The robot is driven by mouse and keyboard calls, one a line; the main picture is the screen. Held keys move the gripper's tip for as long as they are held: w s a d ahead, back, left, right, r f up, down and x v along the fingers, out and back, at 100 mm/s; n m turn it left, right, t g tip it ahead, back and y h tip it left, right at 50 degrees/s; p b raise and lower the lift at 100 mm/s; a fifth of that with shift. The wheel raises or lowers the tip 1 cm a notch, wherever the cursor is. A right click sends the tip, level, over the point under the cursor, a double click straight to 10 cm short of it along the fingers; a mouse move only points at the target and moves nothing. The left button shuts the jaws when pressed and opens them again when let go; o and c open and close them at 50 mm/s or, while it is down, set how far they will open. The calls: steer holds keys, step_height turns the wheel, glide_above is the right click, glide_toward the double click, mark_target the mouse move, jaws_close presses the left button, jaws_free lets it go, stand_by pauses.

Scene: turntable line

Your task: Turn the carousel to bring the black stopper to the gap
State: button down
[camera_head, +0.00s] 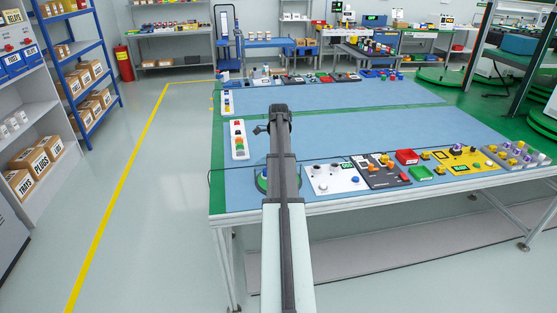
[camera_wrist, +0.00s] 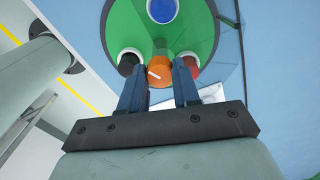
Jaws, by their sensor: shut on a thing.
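The carousel, a green round plate (camera_wrist: 120,32), fills the upper middle of the wrist view. Its green edge (camera_head: 261,184) shows left of my arm in the head view; the rest is mostly hidden by the arm. The black stopper (camera_wrist: 127,67) sits in a pale ring left of an orange knob (camera_wrist: 158,57) with a white mark. A dark red stopper (camera_wrist: 190,62) sits in a pale ring to the right. A blue round piece (camera_wrist: 162,9) is at the top. My gripper (camera_wrist: 159,76) is shut on the orange knob, between the stoppers. I cannot make out the gap.
A light-coloured panel with knobs (camera_head: 334,180) stands right of the carousel, then a dark panel (camera_head: 381,172) and a red bin (camera_head: 407,157). A white strip with coloured buttons (camera_head: 239,140) lies behind. The blue table mat (camera_head: 350,125) is clear in the middle.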

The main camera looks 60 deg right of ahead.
steer(key=shift+d, duration=0.15)
steer(key=c, duration=0.8)
jaws_free()
steer(key=shift+r, duration=0.1)
step_height(320, 180, up, 14)
steer(key=shift+w+f, duration=0.1)
steer(key=shift+f, duration=0.15)
